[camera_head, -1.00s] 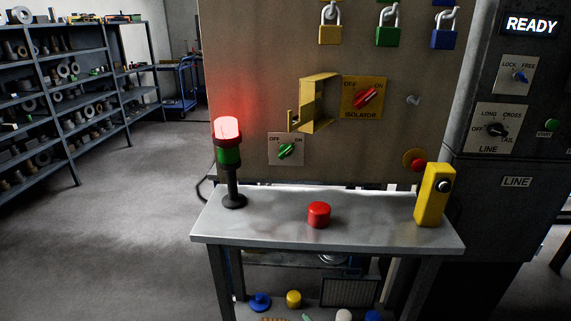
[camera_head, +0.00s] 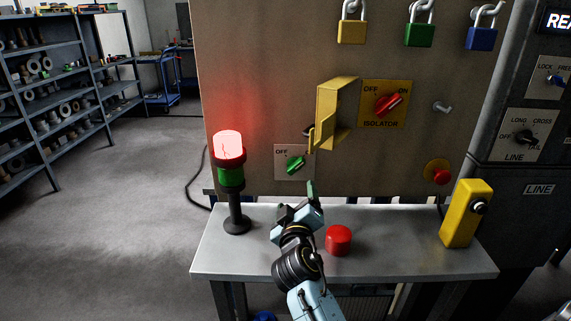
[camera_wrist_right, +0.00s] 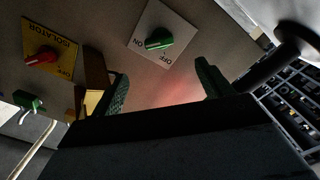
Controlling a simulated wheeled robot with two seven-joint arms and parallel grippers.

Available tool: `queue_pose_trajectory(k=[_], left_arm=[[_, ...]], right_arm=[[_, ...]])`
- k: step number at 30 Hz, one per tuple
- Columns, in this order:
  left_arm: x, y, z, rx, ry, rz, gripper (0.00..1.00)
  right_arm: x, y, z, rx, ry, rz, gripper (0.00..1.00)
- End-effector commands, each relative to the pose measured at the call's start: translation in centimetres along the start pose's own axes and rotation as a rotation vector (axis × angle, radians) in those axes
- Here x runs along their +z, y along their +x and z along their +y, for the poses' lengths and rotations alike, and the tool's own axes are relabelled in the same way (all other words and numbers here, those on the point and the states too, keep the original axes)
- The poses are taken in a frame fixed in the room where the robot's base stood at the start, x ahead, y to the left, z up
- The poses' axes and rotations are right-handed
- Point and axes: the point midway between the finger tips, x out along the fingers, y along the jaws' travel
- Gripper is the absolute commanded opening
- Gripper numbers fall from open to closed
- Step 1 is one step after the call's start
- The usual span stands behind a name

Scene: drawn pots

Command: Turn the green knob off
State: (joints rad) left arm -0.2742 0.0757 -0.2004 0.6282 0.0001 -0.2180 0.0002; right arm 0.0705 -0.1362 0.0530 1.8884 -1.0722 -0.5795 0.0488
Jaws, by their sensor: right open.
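The green knob (camera_head: 295,163) sits on a small grey plate (camera_head: 281,151) marked OFF at its left, low on the beige panel. Its handle slants up to the right, away from OFF. In the right wrist view the green knob (camera_wrist_right: 159,39) shows beyond the fingers, with ON and OFF beside it. My right gripper (camera_head: 298,203) is below the knob, over the bench, apart from it. Its green-tipped fingers are spread and empty in the wrist view (camera_wrist_right: 163,86). My left gripper is not in view.
A yellow bracket (camera_head: 328,112) juts out right of the knob, near the red isolator knob (camera_head: 388,105). A lit red signal tower (camera_head: 229,147) stands left on the bench (camera_head: 420,255). A red button (camera_head: 338,240) is beside my right arm. A yellow box (camera_head: 466,214) stands right.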

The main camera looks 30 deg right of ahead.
Motion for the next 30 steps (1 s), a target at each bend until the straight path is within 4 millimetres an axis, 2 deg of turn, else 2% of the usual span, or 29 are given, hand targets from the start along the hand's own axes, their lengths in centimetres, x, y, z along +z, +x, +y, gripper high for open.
queue_pose_trajectory(k=[5,9,12,17,21,25,30], left_arm=[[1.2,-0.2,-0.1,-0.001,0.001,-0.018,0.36],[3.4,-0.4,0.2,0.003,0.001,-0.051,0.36],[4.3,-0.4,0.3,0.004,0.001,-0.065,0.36],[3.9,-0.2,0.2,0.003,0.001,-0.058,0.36],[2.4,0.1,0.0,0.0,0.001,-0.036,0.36],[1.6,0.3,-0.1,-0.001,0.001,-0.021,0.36],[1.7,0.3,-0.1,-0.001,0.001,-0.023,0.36]], right_arm=[[-0.1,2.0,0.1,0.001,-0.001,0.001,0.78],[-0.1,4.8,0.1,0.001,-0.003,0.001,0.78],[-0.1,7.0,0.0,0.001,-0.002,0.001,0.78],[0.0,10.0,0.0,0.0,-0.002,0.001,0.78],[0.0,11.8,-0.1,-0.001,-0.001,0.0,0.78],[0.1,12.8,-0.1,-0.001,-0.001,0.0,0.78],[0.1,13.2,-0.1,-0.002,0.0,0.0,0.78]])
